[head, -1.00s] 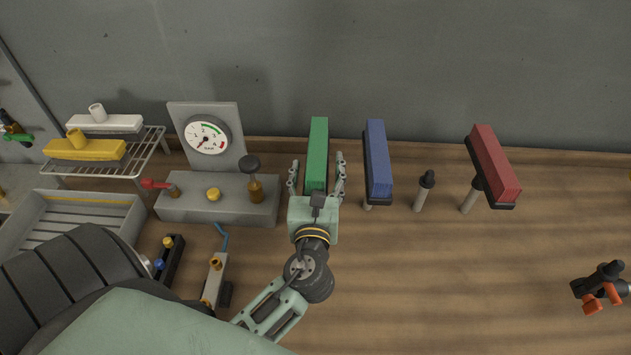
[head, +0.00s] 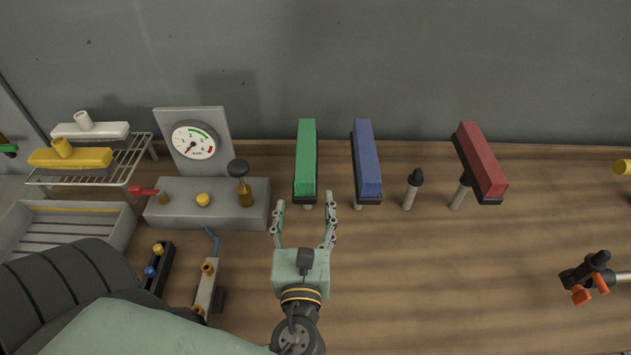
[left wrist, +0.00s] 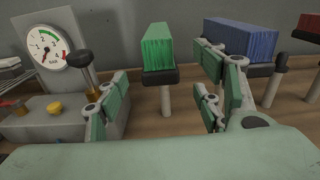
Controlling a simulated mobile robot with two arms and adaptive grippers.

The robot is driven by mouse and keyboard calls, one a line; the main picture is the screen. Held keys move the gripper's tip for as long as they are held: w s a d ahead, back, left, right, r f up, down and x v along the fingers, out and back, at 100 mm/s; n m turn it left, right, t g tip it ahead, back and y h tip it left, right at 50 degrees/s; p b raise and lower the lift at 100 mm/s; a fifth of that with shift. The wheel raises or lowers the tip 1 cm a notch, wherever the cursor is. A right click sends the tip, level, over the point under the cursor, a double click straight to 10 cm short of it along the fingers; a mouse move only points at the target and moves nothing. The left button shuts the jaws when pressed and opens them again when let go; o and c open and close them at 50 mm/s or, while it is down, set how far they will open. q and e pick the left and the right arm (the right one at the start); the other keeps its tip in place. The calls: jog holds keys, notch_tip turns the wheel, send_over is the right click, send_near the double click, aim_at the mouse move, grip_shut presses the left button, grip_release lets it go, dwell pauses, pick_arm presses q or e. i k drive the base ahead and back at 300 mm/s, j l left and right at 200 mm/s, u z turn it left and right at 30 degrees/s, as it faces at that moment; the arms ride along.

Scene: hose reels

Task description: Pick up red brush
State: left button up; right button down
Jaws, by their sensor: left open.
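The red brush (head: 481,161) stands on a post at the right of the row in the head view, bristles up on a dark base. Only its edge shows at the upper right of the left wrist view (left wrist: 310,24). My left gripper (head: 305,204) is open and empty, in front of the green brush (head: 306,156) and well to the left of the red one. In the left wrist view the green brush (left wrist: 158,48) stands beyond and between the open fingers (left wrist: 160,98). My right gripper does not show.
The blue brush (head: 367,157) and a bare post with a black tip (head: 412,189) stand between my left gripper and the red brush. A gauge block (head: 208,202) is at left. A black and orange fitting (head: 588,277) lies at right.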

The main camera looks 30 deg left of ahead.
aim_at(484, 175)
jog(key=k+l, duration=0.8)
jog(key=k, duration=0.05)
